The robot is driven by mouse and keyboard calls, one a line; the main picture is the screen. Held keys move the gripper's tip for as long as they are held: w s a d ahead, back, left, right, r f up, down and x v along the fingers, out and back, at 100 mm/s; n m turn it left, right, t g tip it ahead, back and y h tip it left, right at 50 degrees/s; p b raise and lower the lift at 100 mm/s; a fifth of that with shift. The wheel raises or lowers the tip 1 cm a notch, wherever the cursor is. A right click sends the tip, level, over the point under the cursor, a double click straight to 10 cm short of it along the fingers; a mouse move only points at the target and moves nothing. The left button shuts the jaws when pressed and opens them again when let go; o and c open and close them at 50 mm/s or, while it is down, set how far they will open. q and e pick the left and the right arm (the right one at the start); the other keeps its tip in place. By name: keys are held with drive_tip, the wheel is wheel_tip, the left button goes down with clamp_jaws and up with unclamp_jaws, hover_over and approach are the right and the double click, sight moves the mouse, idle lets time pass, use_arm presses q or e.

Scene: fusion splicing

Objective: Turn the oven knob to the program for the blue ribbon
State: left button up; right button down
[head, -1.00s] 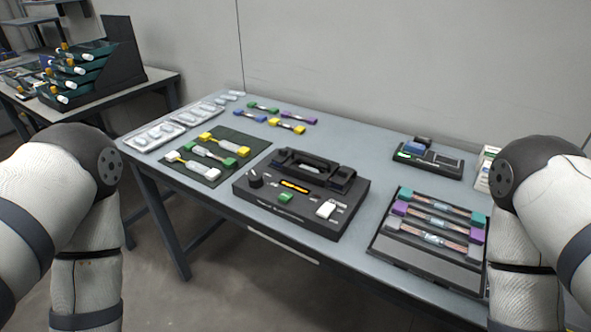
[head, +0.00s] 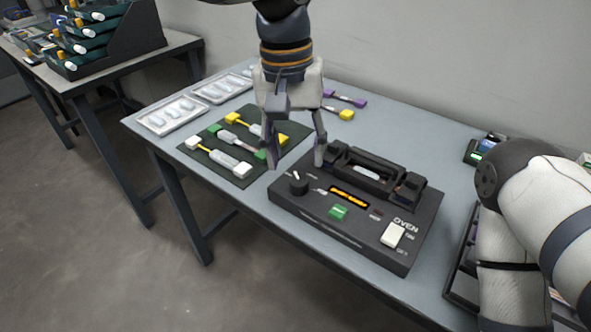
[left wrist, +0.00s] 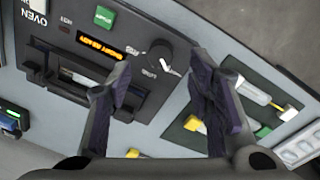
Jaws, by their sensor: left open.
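The black oven (head: 320,222) stands on the table with a lit orange display (head: 348,196). Its dark round knob (head: 298,185) is at the oven's left end and carries a white mark; the labels around it are too small to read surely. My left gripper (head: 296,158) is open and empty, pointing down above and behind the knob in the head view. In the left wrist view the knob (left wrist: 161,55) shows between the open fingers (left wrist: 163,80), apart from them. The blue ribbon is not visible; my left arm covers that part of the table. My right gripper is out of view.
A green button (head: 338,212) and a white switch (head: 393,235) sit on the oven front. A dark green mat (head: 196,138) with several ribbons lies left of the oven. White trays (head: 172,114) lie farther left. A dark tray (head: 462,270) is at the right, partly behind my right arm.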

sight(298, 181)
use_arm(q)
drive_tip(key=f, duration=0.6)
drive_tip(key=shift+w+d, duration=0.15)
drive_tip(key=shift+w, duration=0.05)
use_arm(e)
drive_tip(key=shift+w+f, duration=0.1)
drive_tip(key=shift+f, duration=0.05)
use_arm(q)
clamp_jaws()
